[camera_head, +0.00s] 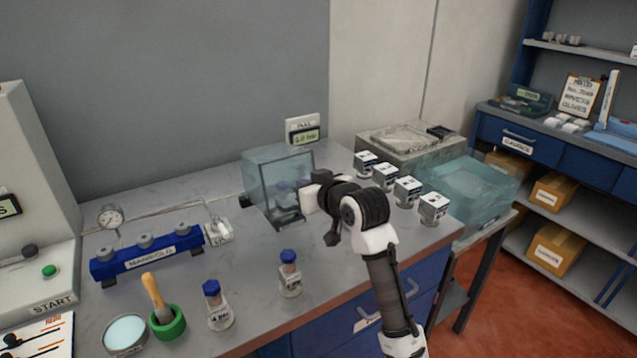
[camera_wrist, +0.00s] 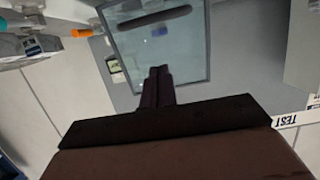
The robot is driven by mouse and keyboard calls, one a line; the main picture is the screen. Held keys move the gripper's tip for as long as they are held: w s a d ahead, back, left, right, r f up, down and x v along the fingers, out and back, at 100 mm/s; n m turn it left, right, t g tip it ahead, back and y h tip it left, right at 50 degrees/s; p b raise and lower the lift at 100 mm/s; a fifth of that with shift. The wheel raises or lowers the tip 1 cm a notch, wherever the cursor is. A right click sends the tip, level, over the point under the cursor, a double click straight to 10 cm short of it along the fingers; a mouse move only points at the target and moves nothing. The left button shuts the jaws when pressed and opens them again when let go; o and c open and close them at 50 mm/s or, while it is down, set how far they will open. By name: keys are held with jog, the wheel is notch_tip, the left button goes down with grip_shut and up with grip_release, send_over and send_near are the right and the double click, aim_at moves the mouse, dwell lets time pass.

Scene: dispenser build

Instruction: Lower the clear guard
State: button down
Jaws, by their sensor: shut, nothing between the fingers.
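The clear guard (camera_head: 281,178) is a see-through box-like cover on the grey bench, with a dark-framed pane at its front. In the wrist view the framed pane (camera_wrist: 190,50) fills the upper middle, with a dark bar (camera_wrist: 155,18) across it. My gripper (camera_head: 308,198) is at the right front of the guard in the head view. Its dark fingers (camera_wrist: 158,72) are shut with nothing between them, and they overlap the pane's edge in the wrist view. I cannot tell whether they touch it. My gripper hides part of the guard's right side.
Several small white-labelled containers (camera_head: 407,190) stand right of my arm. A blue manifold (camera_head: 147,254) lies left, with blue-capped bottles (camera_head: 290,273) along the bench front. A teal clear bin (camera_head: 470,185) is at the right. Bench space in front of the guard is mostly clear.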

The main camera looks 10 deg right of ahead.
notch_tip(320, 180, down, 4)
jog(key=shift+s+p, duration=0.1)
jog(key=shift+p, duration=0.25)
jog(key=f+b, duration=0.2)
jog(key=b, duration=0.1)
jog(key=f+t+b, duration=0.1)
jog(key=shift+s+d+b, duration=0.1)
jog(key=shift+s+b, duration=0.2)
jog(key=shift+b, duration=0.1)
jog(key=shift+s+d+f+b, duration=0.1)
jog(key=shift+s+f+b, duration=0.1)
jog(key=shift+b, duration=0.4)
jog(key=shift+r, duration=0.25)
